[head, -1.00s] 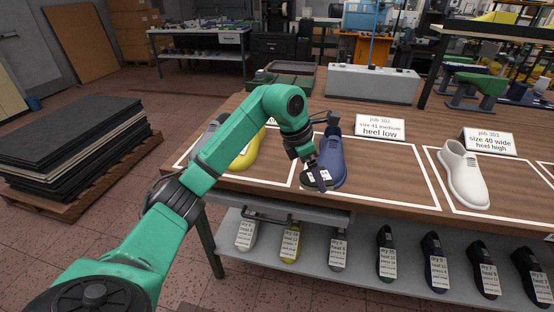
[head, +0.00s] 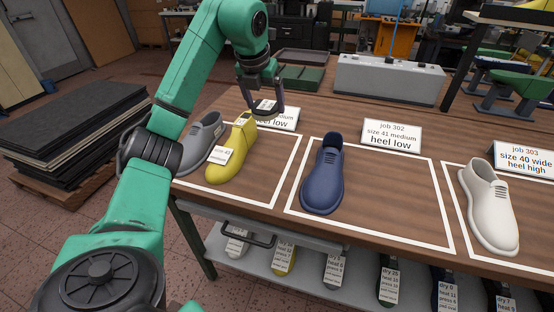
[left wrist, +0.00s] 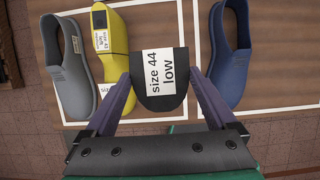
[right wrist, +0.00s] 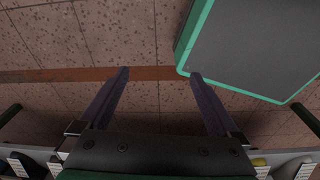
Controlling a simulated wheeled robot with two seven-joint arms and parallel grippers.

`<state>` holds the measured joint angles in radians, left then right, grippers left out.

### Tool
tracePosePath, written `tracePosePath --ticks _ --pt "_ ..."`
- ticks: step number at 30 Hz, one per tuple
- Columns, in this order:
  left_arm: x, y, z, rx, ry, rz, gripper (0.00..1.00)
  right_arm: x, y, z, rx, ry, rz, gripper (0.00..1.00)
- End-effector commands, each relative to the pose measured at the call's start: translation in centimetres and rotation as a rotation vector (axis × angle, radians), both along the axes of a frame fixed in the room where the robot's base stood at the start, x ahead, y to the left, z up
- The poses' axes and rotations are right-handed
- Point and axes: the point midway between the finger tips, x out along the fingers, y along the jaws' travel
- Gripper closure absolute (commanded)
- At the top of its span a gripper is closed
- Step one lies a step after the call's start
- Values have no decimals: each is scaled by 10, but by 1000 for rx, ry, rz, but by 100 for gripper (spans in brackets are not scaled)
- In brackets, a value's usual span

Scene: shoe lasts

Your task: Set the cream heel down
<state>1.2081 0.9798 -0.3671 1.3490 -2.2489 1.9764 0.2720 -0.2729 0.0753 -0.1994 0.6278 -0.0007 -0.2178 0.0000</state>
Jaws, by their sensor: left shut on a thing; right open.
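My left gripper (head: 264,100) is shut on a dark heel piece (left wrist: 180,95) with a white label reading "size 44 low". In the head view it holds this piece above the table, behind the yellow last (head: 235,150). No loose cream heel is visible; the held piece looks black. A cream shoe (head: 487,205) stands in the right-hand marked area. A blue shoe (head: 322,180) stands in the middle area, and a grey shoe (head: 196,147) beside the yellow last. My right gripper (right wrist: 160,75) is open and empty over the floor, out of the head view.
Job cards stand behind the areas; the middle one (head: 391,134) reads "job 302 size 41 medium heel low". White outlines divide the wooden table (head: 390,195). Behind are a grey box (head: 388,80) and green tray (head: 300,77). A lower shelf holds several tagged shoes.

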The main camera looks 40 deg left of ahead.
Motion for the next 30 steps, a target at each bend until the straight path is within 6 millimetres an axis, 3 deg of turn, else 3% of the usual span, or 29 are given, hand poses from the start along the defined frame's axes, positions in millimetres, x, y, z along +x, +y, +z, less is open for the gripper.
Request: tracePosePath --ticks 9,13,18,22,30 --pt "-3 0 -104 0 10 -1 65 -41 -3 -19 -6 64 0 2" --pt "-3 -1 -140 -1 7 -1 65 -37 -4 -18 -7 59 1 2" --pt "-3 -1 -167 -1 4 -2 65 -19 -4 -15 -6 28 3 2" --pt "-3 -1 -189 -1 4 -2 65 -17 -5 -13 -7 25 2 2" --pt "-3 0 -193 1 0 -2 65 -22 -5 -14 -8 33 2 2"
